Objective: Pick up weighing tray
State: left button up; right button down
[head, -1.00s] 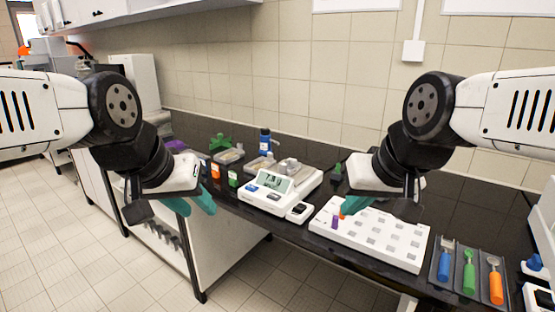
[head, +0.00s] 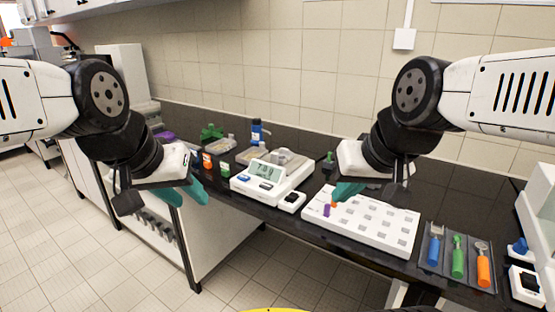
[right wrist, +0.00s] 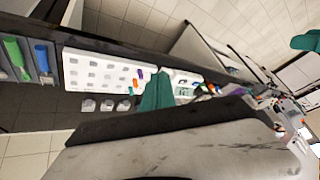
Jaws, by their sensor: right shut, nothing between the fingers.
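A white balance (head: 246,185) with a lit display stands mid-bench, and small greyish pieces (head: 283,155) are on or just behind its top. I cannot tell which of these is the weighing tray. My left gripper (head: 189,193), with teal fingers apart, is empty in front of the bench, left of the balance. My right gripper (head: 346,191) is shut and empty above the white rack; its closed teal fingers show in the right wrist view (right wrist: 157,92). It hides part of the bench behind.
The white rack (head: 375,232) holds a purple and an orange piece. A dark tray (head: 431,262) with blue, green and orange-handled tools lies right. Small grey cups (right wrist: 107,104) stand beside the rack. A blue bottle (head: 257,133) stands behind the balance.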

aim_at(282, 157)
jog(key=i+l+u, duration=0.1)
jog(key=i+u, duration=0.3)
jog(key=i+l+u, duration=0.15)
jog(key=u, duration=0.25)
jog(key=i+l, duration=0.05)
jog(key=i, duration=0.05)
